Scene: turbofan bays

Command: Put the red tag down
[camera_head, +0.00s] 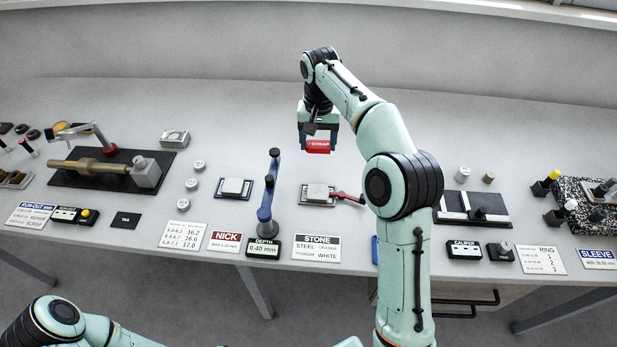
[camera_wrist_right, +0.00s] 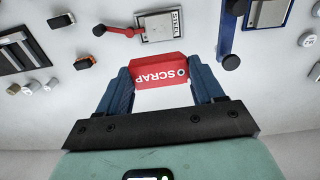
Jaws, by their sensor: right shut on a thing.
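The red tag (camera_head: 318,145) carries the white word "SCRAP". My right gripper (camera_head: 319,140) is shut on it and holds it over the back part of the bench, right of the blue depth stand. In the right wrist view the red tag (camera_wrist_right: 160,73) sits between the two blue fingers of the right gripper (camera_wrist_right: 160,85). Whether the tag touches the bench cannot be told. My left arm shows only at the bottom left of the head view, and its gripper is out of view.
The bench (camera_head: 240,110) is clear around and behind the tag. A shaft fixture (camera_head: 110,168) lies left.

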